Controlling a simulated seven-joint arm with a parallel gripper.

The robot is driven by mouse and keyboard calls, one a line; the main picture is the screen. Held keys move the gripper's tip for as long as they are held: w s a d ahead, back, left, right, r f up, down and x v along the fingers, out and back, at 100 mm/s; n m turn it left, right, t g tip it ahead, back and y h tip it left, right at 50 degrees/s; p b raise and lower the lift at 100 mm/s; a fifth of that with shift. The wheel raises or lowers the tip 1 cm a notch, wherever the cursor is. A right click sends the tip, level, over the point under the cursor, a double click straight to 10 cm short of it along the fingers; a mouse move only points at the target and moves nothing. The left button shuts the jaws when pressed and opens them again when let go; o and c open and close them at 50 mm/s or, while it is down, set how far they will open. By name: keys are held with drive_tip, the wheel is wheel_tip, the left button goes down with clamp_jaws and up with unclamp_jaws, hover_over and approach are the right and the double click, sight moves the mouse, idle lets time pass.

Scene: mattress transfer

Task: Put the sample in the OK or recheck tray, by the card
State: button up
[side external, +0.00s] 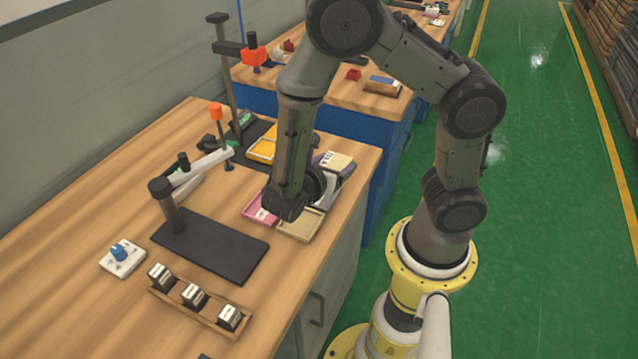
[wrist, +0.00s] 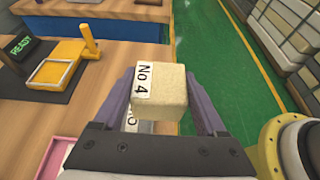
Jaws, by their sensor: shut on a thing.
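A cream block-shaped sample (wrist: 168,92) with a white label reading "No 4" is between the two fingers of my gripper (wrist: 160,85) in the wrist view. My gripper is shut on it. In the side view the sample (side external: 334,160) shows behind my wrist, above the table's right end, and my gripper (side external: 328,182) is partly hidden. A pink tray (side external: 252,208) and a beige tray (side external: 301,226) lie below and left of it. The pink tray (wrist: 52,158) also shows at the wrist view's lower left. I cannot tell which tray is OK or recheck; a white label (wrist: 131,122) is partly hidden below the sample.
A black mat (side external: 210,246) with a lever post, a blue-knob box (side external: 122,257) and a wooden rack (side external: 200,310) of labelled blocks occupy the front-left table.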

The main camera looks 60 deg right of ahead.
drive_tip(key=w+f, duration=0.1)
drive_tip(key=w+d+f, duration=0.1)
drive_tip(key=f, duration=0.1)
drive_tip(key=w+f, duration=0.2)
drive_tip(key=shift+d+f, duration=0.1)
drive_tip(key=shift+d, duration=0.05)
drive_tip(key=shift+w+d+f, duration=0.1)
drive_tip(key=shift+w+f, duration=0.1)
drive_tip(key=shift+f, duration=1.65)
drive_tip(key=o, duration=1.4)
drive_tip(key=shift+f, duration=0.1)
